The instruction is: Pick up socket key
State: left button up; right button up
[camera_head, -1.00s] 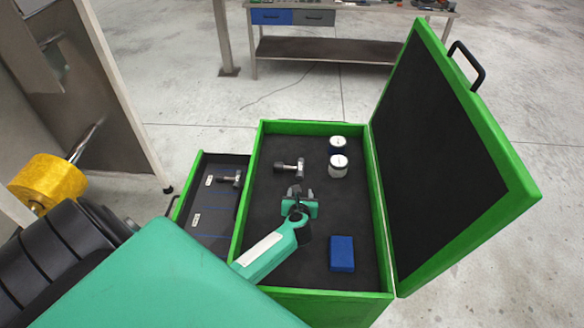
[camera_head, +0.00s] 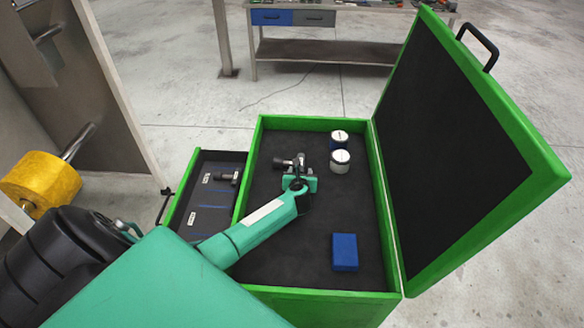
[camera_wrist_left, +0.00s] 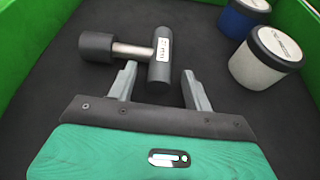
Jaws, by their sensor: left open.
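The socket key is a short T-shaped tool with dark ends and a silver shaft, lying in the green box. In the head view the socket key (camera_head: 280,162) is partly hidden by my gripper. In the left wrist view the socket key (camera_wrist_left: 131,48) shows whole, its labelled dark crosspiece on the right. My left gripper (camera_head: 299,175) is open above the box floor. In the left wrist view the gripper (camera_wrist_left: 160,76) has its fingers apart, with the near end of the crosspiece appearing between them. I cannot tell whether they touch it. My right gripper is not in view.
The green box (camera_head: 388,250) has its lid (camera_head: 470,150) raised on the right. A white-lidded jar (camera_head: 340,162) and a blue one (camera_head: 338,139) stand beyond the gripper. A blue block (camera_head: 345,252) lies nearer. A side drawer (camera_head: 205,198) holds a similar tool (camera_head: 227,177).

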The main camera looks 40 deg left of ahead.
pick_arm(q)
jog(key=shift+r, duration=0.1)
jog(key=c, duration=0.9)
grip_shut()
jog(key=shift+r, duration=0.1)
